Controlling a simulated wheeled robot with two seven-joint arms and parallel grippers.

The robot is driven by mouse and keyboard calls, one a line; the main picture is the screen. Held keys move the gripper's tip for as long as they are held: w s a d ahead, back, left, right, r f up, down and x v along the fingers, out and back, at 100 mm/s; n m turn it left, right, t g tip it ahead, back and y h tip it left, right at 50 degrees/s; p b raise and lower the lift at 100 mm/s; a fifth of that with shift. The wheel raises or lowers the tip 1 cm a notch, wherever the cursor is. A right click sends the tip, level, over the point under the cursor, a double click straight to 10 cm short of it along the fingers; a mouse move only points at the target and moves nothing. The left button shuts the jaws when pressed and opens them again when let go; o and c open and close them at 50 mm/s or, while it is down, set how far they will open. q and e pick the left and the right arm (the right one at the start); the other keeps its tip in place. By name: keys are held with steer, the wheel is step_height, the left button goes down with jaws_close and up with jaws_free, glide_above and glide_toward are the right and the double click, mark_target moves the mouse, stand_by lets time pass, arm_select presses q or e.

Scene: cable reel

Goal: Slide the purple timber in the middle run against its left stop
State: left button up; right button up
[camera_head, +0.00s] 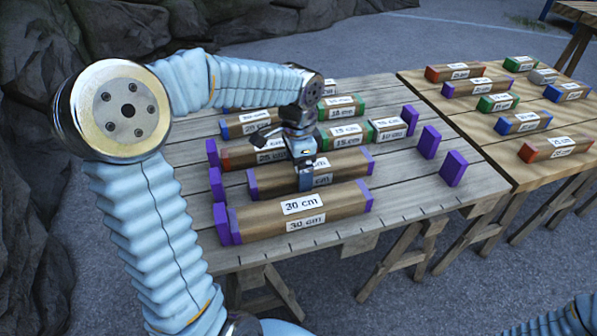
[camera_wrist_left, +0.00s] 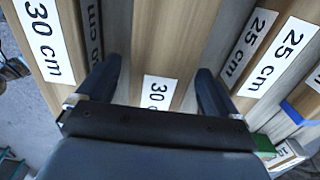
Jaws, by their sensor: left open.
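The purple timber in the middle run (camera_head: 337,177) is a brown block with purple ends. Its left end stands a short gap to the right of the purple left stop (camera_head: 217,188). My left gripper (camera_head: 306,176) is down over the timber near its middle and hides part of it. In the left wrist view, its two open fingers (camera_wrist_left: 153,88) stand on either side of the timber, which carries a 30 cm label (camera_wrist_left: 155,90). I cannot tell whether the fingers touch it. My right gripper is not in view.
Another 30 cm purple-ended timber (camera_head: 325,203) lies close in front, by its left stop (camera_head: 221,223). Behind lies a row with a red-ended timber (camera_head: 239,160) and green-ended ones. The middle run's right stop (camera_head: 429,142) stands beyond bare boards. A second table (camera_head: 490,150) holds several timbers.

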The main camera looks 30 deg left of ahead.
arm_select(q)
steer(key=shift+f, duration=0.55)
steer(key=c, duration=1.3)
